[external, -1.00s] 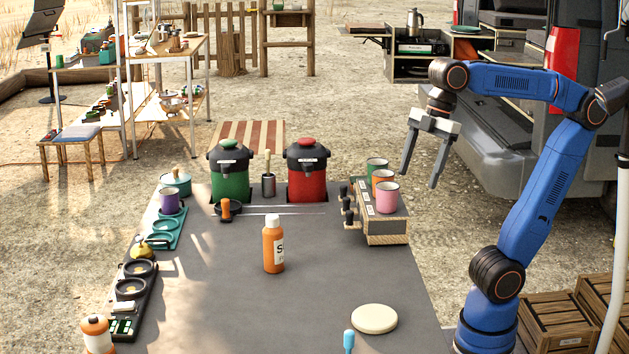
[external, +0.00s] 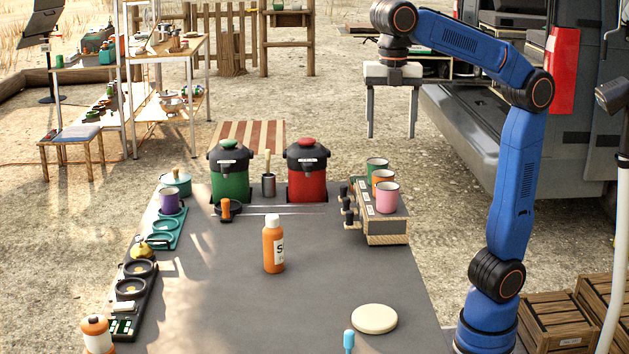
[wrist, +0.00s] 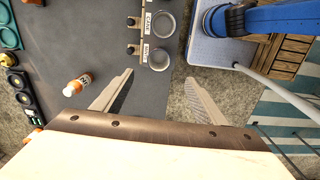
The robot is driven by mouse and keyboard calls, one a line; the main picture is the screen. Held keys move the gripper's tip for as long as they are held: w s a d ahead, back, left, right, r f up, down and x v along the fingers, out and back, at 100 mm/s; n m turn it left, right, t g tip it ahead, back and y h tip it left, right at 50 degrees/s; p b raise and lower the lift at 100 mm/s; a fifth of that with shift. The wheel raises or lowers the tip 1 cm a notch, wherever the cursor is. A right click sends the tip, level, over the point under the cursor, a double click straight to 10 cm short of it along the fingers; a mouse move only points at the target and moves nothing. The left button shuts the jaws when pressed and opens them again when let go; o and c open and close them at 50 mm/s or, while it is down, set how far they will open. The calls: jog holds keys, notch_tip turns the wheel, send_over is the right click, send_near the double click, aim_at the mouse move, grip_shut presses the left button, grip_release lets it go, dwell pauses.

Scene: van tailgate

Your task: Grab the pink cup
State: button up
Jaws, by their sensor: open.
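The pink cup (external: 387,197) stands upright at the near end of a row of cups on a small box stand (external: 388,229) at the table's right edge. Its rim and side are visible in the external view. An orange cup (external: 381,176) and a green cup (external: 376,163) stand behind it. My gripper (external: 391,136) is open and empty, pointing down. In the picture it is above and slightly right of the cups, clear of them. The wrist view shows my spread fingers (wrist: 160,77) with nothing between them. I cannot identify the pink cup there.
An orange bottle (external: 273,245) stands mid-table and a pale disc (external: 374,319) lies near the front. Green (external: 230,174) and red (external: 307,173) dispensers stand at the back. Small dark knobs (external: 347,203) stick out left of the stand. The van (external: 487,143) is behind my arm.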

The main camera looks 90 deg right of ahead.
aim_at(388, 188)
notch_tip(388, 188, down, 16)
jog(key=shift+w+f, duration=0.1)
dwell(0.6)
jog(key=c, duration=1.1)
jog(key=shift+a+r, duration=0.1)
jog(key=shift+r, duration=0.1)
